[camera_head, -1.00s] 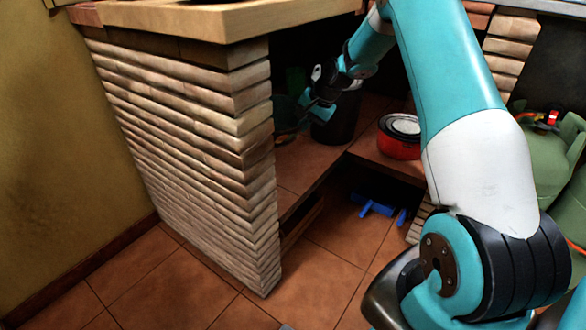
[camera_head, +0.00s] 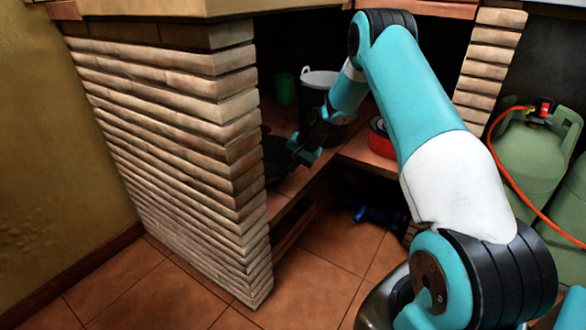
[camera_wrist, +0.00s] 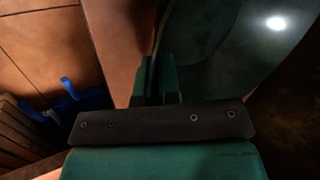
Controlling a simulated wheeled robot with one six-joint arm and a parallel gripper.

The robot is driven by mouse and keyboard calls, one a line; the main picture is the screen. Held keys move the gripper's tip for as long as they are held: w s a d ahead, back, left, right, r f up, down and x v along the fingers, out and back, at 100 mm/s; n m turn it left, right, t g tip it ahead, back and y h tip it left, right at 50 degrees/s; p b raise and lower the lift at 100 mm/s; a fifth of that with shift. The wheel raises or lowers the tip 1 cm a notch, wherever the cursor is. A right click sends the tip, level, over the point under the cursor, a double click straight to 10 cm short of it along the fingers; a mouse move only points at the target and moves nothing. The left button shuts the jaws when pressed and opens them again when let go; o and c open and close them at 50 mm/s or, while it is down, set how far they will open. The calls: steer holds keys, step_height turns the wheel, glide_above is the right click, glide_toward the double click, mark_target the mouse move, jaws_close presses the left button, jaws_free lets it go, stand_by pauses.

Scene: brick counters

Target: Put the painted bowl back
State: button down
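The painted bowl (camera_wrist: 225,60) is dark teal and glossy, with a bright reflection, and fills the upper right of the wrist view. In the head view the bowl (camera_head: 276,156) is a dark shape partly hidden behind the brick wall's edge. My gripper (camera_head: 303,152) is just right of it, inside the counter opening. In the wrist view my gripper (camera_wrist: 157,78) has its two teal fingers close together, with the bowl's rim running between them. The far side of the bowl is out of view.
A dark bucket (camera_head: 318,80) with a light rim, a green cup (camera_head: 285,89) and a red tin (camera_head: 381,138) stand on the tiled shelf. The brick wall (camera_head: 175,150) stands close on the left. A blue object (camera_head: 375,214) lies below; green gas cylinders (camera_head: 530,150) stand right.

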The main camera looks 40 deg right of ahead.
steer(key=c, duration=1.3)
jaws_free()
steer(key=p+v, duration=0.5)
steer(key=v, duration=0.7)
steer(key=shift+r, duration=0.1)
